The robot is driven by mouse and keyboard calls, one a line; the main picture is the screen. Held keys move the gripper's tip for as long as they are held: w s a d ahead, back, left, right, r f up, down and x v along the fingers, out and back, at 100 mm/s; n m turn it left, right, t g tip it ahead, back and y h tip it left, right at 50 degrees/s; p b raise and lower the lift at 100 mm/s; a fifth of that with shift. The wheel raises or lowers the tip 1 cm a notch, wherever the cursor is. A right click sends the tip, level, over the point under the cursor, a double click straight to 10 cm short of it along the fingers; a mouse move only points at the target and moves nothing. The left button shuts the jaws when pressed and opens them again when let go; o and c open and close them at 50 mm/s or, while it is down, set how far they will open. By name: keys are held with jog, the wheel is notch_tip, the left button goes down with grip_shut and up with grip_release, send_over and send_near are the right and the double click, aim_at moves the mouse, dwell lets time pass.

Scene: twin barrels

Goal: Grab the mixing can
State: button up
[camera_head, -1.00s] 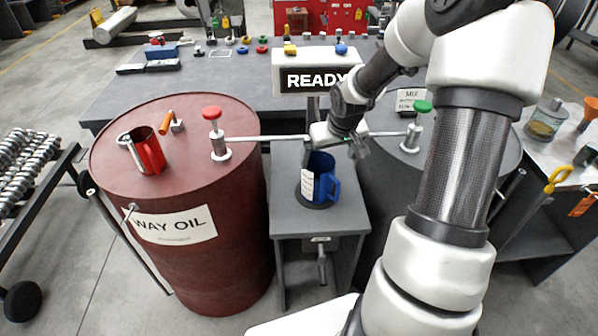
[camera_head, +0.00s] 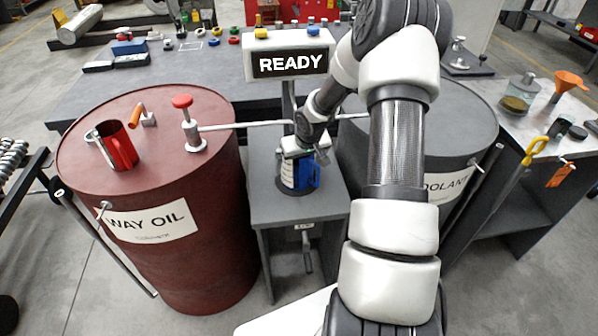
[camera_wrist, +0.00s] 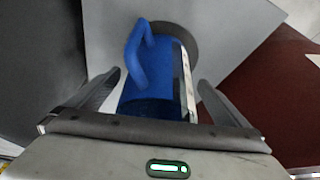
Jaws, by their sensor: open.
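The mixing can is taken to be the blue can (camera_head: 300,179) with a side handle and a pale label strip. It stands on a dark round pad (camera_head: 287,193) on the small grey stand (camera_head: 333,197) between the two barrels. My gripper (camera_head: 296,155) is over the top of the can. In the wrist view my gripper (camera_wrist: 160,95) is open, with one finger on each side of the blue can (camera_wrist: 165,75). Gaps show between the fingers and the can. The can's handle (camera_wrist: 133,52) points away from my palm. The can's top is partly hidden by my gripper.
A red barrel (camera_head: 190,240) marked WAY OIL stands left, with a red can (camera_head: 118,146) and a pump (camera_head: 190,125) on top. A grey coolant barrel (camera_head: 455,140) stands right, partly behind my arm. A READY sign (camera_head: 290,63) stands behind the stand. A pipe (camera_head: 245,125) crosses near my gripper.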

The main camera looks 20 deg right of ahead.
jog(key=x, duration=0.3)
jog(key=shift+f, duration=0.15)
jog(key=shift+c, duration=0.4)
jog(key=c, duration=1.1)
jog(key=shift+c, duration=0.2)
